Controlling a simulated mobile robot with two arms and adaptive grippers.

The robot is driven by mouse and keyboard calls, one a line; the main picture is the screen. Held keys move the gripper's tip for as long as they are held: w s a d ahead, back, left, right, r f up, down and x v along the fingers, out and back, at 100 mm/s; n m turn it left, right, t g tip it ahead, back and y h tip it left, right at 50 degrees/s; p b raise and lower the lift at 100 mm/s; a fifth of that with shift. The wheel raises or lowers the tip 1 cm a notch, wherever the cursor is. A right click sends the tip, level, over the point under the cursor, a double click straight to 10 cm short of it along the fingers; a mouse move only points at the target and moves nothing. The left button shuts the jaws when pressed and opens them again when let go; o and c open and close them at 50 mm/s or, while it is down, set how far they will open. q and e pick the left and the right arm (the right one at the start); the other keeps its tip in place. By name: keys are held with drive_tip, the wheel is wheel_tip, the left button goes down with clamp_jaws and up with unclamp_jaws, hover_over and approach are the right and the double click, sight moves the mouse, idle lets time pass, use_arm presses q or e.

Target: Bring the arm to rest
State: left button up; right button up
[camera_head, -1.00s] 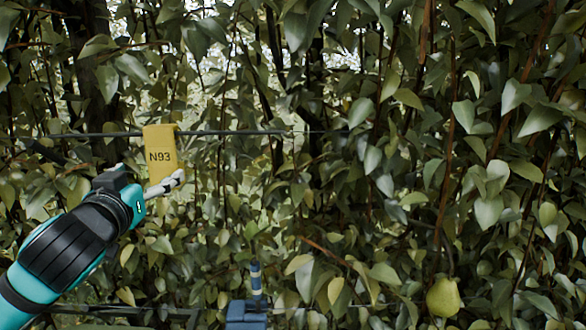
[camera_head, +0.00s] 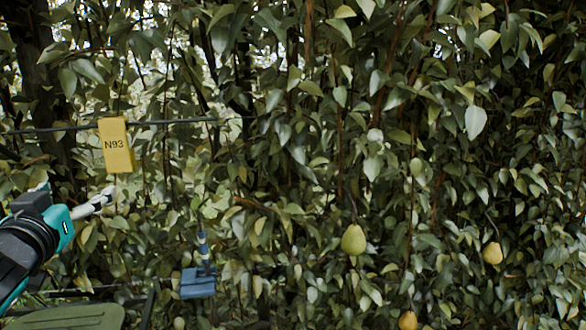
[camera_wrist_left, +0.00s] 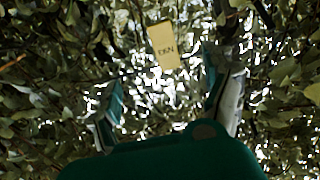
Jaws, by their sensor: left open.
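My left arm comes in from the left edge of the head view, with its gripper (camera_head: 103,199) below and left of the yellow tag. In the left wrist view the two fingers of the left gripper (camera_wrist_left: 170,100) stand wide apart with nothing between them but foliage behind. The yellow tag marked N93 (camera_head: 117,146) hangs on the dark wire, and it also shows in the left wrist view (camera_wrist_left: 163,46), beyond the fingers. The gripper appears clear of it. My right gripper is in neither view.
Dense leaves and thin branches fill the background. A green-yellow pear (camera_head: 353,240) hangs right of centre, with other pears (camera_head: 493,253) (camera_head: 408,320) farther right. A blue item (camera_head: 198,283) hangs low. A dark wire (camera_head: 170,122) runs across. A green rounded surface (camera_head: 70,318) shows at lower left.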

use_arm(q)
drive_tip(key=s+d+f+m+g+h, duration=0.1)
drive_tip(key=s+d+f+g, duration=0.15)
drive_tip(key=f, duration=1.05)
drive_tip(key=s+d+f+m+g+h, duration=0.15)
drive_tip(key=d+f+g, duration=0.25)
drive_tip(key=f, duration=0.9)
drive_tip(key=s+d+f+m+g+h, duration=0.1)
drive_tip(key=s+d+f+g, duration=0.3)
drive_tip(key=s+f, duration=0.65)
drive_tip(key=s+d+f+m+g+h, duration=0.1)
drive_tip(key=s+d+f+g, duration=0.25)
drive_tip(key=s+f, duration=0.7)
wheel_tip(320, 180, down, 24)
drive_tip(key=s+g, duration=0.1)
drive_tip(key=s, duration=0.1)
drive_tip(key=s+a+f+g, duration=0.1)
drive_tip(key=s+a+f, duration=0.1)
drive_tip(key=s+f, duration=1.4)
wheel_tip(320, 180, down, 2)
drive_tip(key=shift+s+a+f, duration=0.1)
drive_tip(key=shift+s+a, duration=0.05)
drive_tip(key=shift+s, duration=0.2)
drive_tip(key=shift+y, duration=0.25)
